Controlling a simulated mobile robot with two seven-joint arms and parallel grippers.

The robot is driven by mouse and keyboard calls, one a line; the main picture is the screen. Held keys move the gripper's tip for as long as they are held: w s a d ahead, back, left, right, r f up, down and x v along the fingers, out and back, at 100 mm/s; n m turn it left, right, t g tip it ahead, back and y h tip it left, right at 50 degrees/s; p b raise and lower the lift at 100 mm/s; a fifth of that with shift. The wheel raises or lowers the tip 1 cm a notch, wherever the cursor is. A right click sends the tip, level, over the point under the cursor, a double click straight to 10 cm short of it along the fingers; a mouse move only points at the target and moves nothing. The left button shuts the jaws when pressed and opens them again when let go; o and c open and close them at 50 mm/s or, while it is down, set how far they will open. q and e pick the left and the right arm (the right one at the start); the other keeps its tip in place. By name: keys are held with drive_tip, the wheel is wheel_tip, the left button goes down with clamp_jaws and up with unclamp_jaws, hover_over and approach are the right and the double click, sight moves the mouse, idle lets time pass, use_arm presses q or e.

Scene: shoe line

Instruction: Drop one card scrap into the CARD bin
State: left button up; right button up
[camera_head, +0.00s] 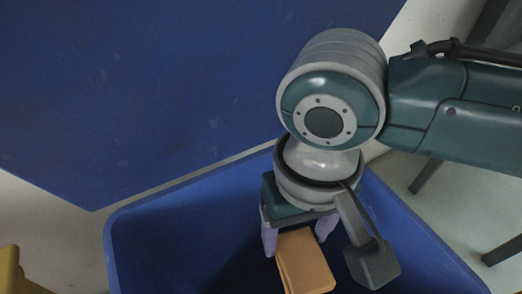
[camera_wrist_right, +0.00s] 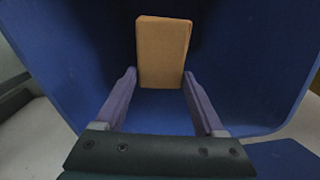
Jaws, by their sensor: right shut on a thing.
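A tan card scrap (camera_head: 305,262), a flat brown block-like piece, is held by my right gripper (camera_head: 297,243). The gripper's two purple fingers are shut on its sides. In the right wrist view the card scrap (camera_wrist_right: 163,50) sits between the fingertips and sticks out beyond them. The blue bin (camera_head: 180,225) is below and around the gripper, and the scrap is over its open inside. The bin's blue wall (camera_wrist_right: 70,60) fills most of the right wrist view. No label shows on the bin. My left gripper is not in view.
A large blue panel (camera_head: 160,90) rises behind the bin, close to its back rim. A yellow object (camera_head: 12,270) is at the lower left edge. Dark legs or bars stand on the pale floor at the right.

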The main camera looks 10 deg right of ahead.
drive_tip(key=o, duration=1.3)
wheel_tip(320, 180, up, 10)
drive_tip(key=p, duration=0.5)
